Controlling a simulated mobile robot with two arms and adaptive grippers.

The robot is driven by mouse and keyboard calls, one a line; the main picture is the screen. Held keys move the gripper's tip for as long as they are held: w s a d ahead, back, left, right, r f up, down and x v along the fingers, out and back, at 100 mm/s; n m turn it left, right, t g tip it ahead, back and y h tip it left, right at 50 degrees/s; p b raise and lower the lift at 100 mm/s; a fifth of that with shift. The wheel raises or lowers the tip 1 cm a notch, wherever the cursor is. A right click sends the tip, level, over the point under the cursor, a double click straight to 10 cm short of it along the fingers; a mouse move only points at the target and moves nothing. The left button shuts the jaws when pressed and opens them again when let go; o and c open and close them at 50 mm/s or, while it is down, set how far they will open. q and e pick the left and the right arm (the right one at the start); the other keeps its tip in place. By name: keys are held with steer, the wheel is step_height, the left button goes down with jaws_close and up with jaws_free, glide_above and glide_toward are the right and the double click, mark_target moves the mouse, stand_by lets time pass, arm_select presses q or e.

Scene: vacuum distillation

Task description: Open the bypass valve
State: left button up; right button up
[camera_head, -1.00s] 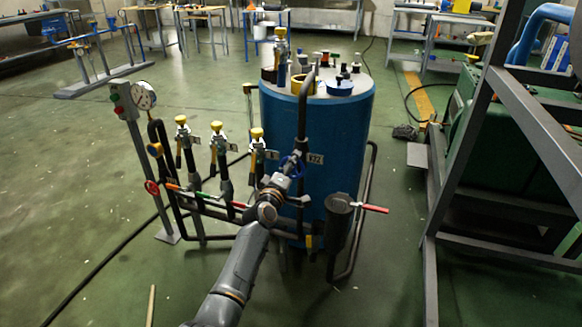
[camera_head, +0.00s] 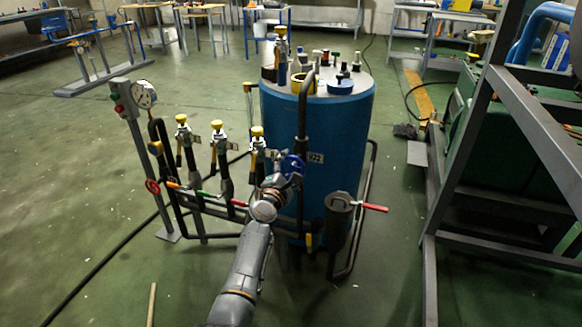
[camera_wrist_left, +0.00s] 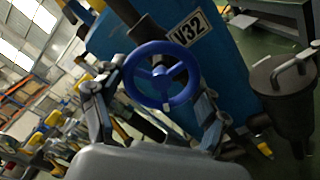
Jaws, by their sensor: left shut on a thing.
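The valve's blue handwheel (camera_head: 293,163) is on the pipework in front of the blue tank, beside a white number plate (camera_head: 315,158). In the left wrist view the handwheel (camera_wrist_left: 162,76) is near the middle, with a plate reading V32 (camera_wrist_left: 188,33) just behind it. My left gripper (camera_head: 281,177) reaches the wheel from the front, and in the left wrist view its two fingers (camera_wrist_left: 160,88) are on either side of the rim, shut on it. The wrist hides part of the valve body in the head view. My right gripper is not in view.
The blue tank (camera_head: 275,125) stands close behind. Several yellow-topped valves (camera_head: 218,127) and a red wheel (camera_head: 152,186) are to the left. A dark canister (camera_head: 339,215) and a red lever (camera_head: 374,208) are to the right. Open green floor lies front left.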

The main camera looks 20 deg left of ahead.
arm_select(q)
steer(key=shift+n, duration=1)
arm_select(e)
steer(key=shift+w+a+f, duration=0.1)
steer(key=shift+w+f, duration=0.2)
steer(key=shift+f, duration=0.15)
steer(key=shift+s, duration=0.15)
arm_select(q)
steer(key=o, duration=1.2)
steer(key=shift+c, duration=0.2)
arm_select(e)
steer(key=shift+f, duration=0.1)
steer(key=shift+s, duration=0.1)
arm_select(q)
steer(key=shift+f, duration=0.1)
